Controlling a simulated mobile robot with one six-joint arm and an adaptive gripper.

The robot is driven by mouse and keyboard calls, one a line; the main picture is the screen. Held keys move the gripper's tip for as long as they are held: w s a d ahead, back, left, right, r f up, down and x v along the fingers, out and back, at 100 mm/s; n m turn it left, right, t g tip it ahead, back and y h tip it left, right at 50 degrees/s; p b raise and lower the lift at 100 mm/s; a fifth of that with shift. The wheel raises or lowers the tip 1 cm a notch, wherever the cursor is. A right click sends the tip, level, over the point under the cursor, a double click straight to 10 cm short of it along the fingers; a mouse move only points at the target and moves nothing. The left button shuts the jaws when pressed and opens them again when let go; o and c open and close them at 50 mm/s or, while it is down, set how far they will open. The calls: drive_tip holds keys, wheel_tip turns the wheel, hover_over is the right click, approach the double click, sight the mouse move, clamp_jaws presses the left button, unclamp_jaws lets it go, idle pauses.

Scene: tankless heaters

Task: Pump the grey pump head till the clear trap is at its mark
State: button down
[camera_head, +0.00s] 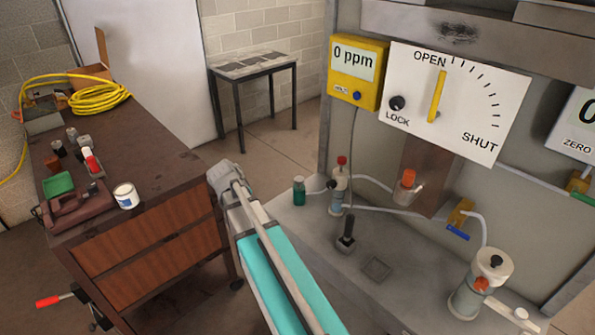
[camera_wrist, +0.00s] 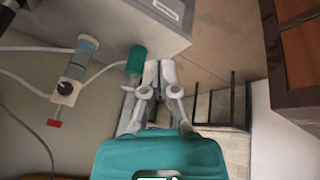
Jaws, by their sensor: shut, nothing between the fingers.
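The green bottle (camera_head: 299,191) stands near the bench's left edge. A yellow meter (camera_head: 356,72) reads 0 ppm, beside a white OPEN/SHUT dial (camera_head: 458,98). Clear tubes (camera_head: 390,211) cross the bench.

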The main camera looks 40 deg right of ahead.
drive_tip(key=w+d+r+m+h+p, duration=0.1)
drive_tip(key=w+d+r+m+h, duration=0.1)
drive_tip(key=d, duration=0.6)
drive_tip(key=w+d+r+m+h+p, duration=0.2)
drive_tip(key=d+r+m, duration=0.3)
drive_tip(key=d, duration=0.3)
drive_tip(key=shift+w+d+r, duration=0.25)
drive_tip(key=shift+w+r, duration=0.05)
drive_tip(key=shift+w, duration=0.25)
drive_tip(key=shift+f, duration=0.1)
drive_tip(key=b, duration=0.7)
hover_over(301, 178)
drive_tip(key=a, duration=0.2)
wheel_tip(301, 178, down, 7)
drive_tip(key=shift+f, duration=0.15)
drive_tip(key=shift+f+b, duration=1.75)
drive_tip(key=shift+b, duration=0.25)
drive_tip(key=shift+f, duration=0.1)
